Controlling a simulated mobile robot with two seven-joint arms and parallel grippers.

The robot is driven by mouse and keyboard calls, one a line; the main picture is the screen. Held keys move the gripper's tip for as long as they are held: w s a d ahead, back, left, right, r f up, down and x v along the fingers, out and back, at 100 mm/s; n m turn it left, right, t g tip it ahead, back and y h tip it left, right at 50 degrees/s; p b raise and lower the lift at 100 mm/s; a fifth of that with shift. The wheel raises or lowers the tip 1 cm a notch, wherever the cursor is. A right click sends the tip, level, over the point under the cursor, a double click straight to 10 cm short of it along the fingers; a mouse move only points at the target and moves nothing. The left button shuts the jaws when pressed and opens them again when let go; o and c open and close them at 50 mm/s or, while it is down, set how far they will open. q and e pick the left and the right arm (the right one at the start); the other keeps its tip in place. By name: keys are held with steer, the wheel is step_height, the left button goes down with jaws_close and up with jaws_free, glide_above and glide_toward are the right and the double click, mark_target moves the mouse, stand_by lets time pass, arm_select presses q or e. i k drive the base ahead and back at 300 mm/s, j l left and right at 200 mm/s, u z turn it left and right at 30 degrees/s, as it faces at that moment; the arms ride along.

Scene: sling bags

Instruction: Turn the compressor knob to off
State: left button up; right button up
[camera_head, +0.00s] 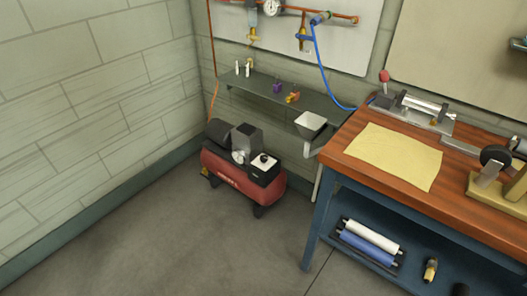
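A red compressor (240,182) with a black and grey motor on top stands on the floor in the corner, under a narrow wall shelf. A box with a pale top panel (257,166) sits on its right end. A small dark knob (264,157) shows on that panel. Its setting is too small to read. Neither of my grippers shows in the head view.
A workbench (385,182) with a wooden top, a yellow cloth and tools stands to the right. The shelf (262,89) holds small items. A blue hose (321,65) hangs from wall pipes. The floor (175,240) before the compressor is clear.

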mark_target(264, 159)
steer(key=i+j+z, duration=0.2)
steer(key=i+j, duration=0.2)
steer(key=j, duration=0.2)
steer(key=i+j, duration=0.2)
steer(key=j, duration=0.15)
steer(key=i+j+z, duration=0.25)
steer(key=j, duration=0.4)
steer(key=i+j+z, duration=0.1)
steer(key=i+j, duration=0.3)
steer(key=j, duration=0.35)
steer(key=i+j+z, duration=0.15)
steer(key=j, duration=0.2)
